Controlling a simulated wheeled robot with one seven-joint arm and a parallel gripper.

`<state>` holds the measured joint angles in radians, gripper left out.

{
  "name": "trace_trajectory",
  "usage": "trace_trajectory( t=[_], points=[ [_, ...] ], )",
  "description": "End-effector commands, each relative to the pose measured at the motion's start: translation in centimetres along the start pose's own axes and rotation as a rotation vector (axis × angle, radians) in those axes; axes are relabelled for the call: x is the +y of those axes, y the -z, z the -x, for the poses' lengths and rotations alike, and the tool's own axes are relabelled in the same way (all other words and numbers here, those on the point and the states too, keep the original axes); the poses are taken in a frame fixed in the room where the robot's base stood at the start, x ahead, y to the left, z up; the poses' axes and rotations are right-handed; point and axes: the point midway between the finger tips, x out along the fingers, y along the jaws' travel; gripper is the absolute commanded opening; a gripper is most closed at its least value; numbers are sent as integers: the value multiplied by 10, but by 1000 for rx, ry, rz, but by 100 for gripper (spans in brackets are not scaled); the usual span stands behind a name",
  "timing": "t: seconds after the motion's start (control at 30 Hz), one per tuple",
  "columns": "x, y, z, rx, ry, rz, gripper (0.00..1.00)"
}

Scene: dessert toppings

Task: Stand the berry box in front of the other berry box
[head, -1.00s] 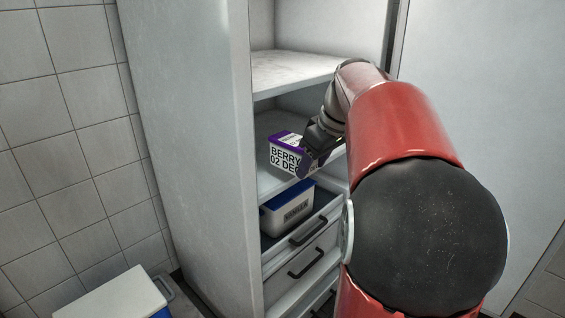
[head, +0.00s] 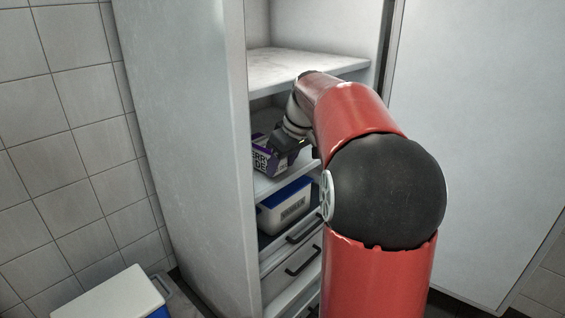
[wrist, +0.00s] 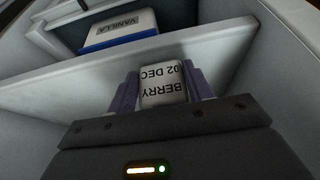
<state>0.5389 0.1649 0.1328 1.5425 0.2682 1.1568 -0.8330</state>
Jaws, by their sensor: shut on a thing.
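The held berry box (head: 264,161) is white with a purple lid and a black-and-white code on the side facing the head camera. It is inside the cabinet's middle opening, above the shelf board. In the wrist view its label (wrist: 163,82) reads BERRY 02 DEC upside down. My gripper (head: 285,150) is shut on this box, with a finger on either side of it in the wrist view (wrist: 163,92). I cannot make out the other berry box in either view. Whether the held box touches the shelf is unclear.
A blue-rimmed white box (head: 290,207) stands on the level below; a box labelled VANILLA (wrist: 122,30) shows in the wrist view. An upper shelf (head: 300,68) is close above my arm. The cabinet's left wall (head: 190,130) is near the held box. Drawers (head: 290,265) are below.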

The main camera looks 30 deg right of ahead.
Motion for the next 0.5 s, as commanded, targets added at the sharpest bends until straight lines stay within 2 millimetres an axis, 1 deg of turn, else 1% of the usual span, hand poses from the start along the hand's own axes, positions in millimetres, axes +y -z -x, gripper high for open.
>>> trace_trajectory(
  t=[0.17, 0.2, 0.3, 0.33, 0.5],
  points=[
    [0, -2, -4, 1, 0, 0, 19],
    [0, -1, -3, 0, 0, 0, 56],
    [0, -1, -3, -1, 1, 0, 69],
    [0, -1, -3, -1, 1, 0, 72],
    [0, -1, -3, -1, 1, 0, 72]
  ],
)
